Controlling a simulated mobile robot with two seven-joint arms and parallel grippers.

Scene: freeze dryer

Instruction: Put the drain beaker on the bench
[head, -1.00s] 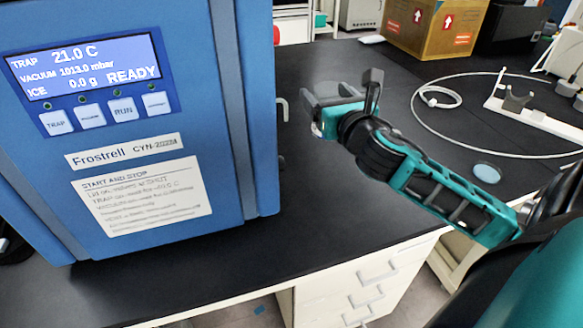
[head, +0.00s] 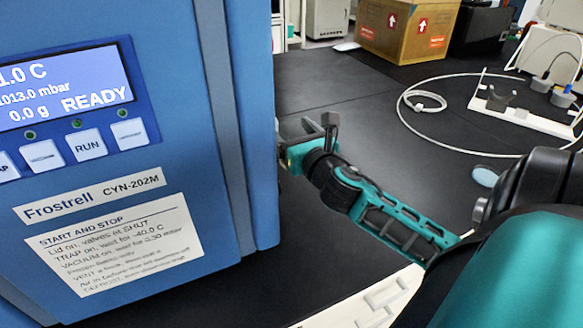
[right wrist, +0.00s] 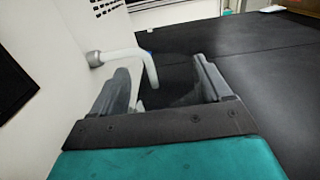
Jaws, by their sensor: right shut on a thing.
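The blue freeze dryer (head: 225,120) stands at the left of the head view; its screen reads READY. My right gripper (head: 308,135) is beside the dryer's right side, above the black bench (head: 350,190). In the right wrist view its fingers (right wrist: 163,84) stand on both sides of a dark, see-through shape, which I take for the drain beaker (right wrist: 184,78); its outline is faint. The white drain pipe (right wrist: 124,55) comes out of the dryer's side wall and bends down by the beaker. I cannot tell whether its tip is inside. My left gripper is not in view.
A cardboard box (head: 405,30) stands at the back of the bench. A pale blue disc (head: 485,176) lies near my right arm.

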